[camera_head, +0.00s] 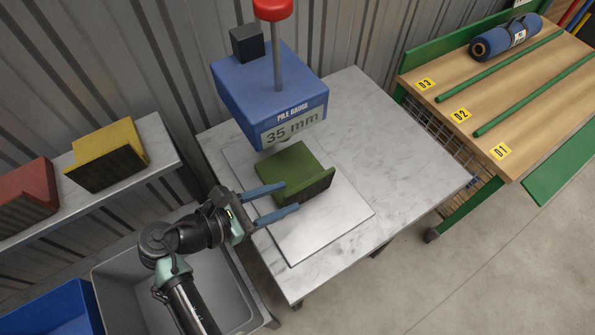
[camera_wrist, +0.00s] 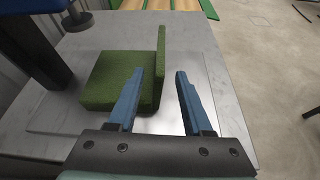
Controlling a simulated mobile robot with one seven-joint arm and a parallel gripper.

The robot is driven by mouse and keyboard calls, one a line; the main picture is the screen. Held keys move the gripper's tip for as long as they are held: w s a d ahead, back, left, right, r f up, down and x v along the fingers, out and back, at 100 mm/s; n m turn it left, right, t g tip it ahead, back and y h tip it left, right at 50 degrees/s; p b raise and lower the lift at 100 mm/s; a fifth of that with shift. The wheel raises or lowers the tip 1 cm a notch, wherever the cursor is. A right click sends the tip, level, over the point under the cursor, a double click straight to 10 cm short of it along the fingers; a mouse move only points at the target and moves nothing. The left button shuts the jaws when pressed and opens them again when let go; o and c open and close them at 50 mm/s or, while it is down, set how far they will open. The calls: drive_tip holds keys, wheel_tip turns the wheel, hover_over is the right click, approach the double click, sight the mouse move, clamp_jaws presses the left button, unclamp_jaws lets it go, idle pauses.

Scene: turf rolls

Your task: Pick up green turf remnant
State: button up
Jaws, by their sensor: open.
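The green turf remnant (camera_head: 287,170) lies on a pale square plate on the marble table, under the blue pile gauge. It has a flat base and a raised strip along one side with a dark outer face. It also shows in the wrist view (camera_wrist: 110,82). My gripper (camera_head: 291,195) is open with blue fingers at the remnant's near end. In the wrist view my gripper (camera_wrist: 160,73) has the raised strip showing between its fingertips, with the left finger overlapping the base. I cannot tell whether a finger touches the turf.
The pile gauge (camera_head: 268,92), reading 35 mm, overhangs close behind the remnant. A shelf at left holds a yellow piece (camera_head: 107,155) and a red piece (camera_head: 27,194). A grey bin (camera_head: 110,285) stands below. A numbered wooden rack (camera_head: 520,95) with a blue roll (camera_head: 505,38) is at right.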

hover_over(309, 199)
wheel_tip(309, 199, down, 3)
drive_tip(key=shift+w+f, duration=0.1)
drive_tip(key=shift+f, duration=0.05)
clamp_jaws()
idle(0.4)
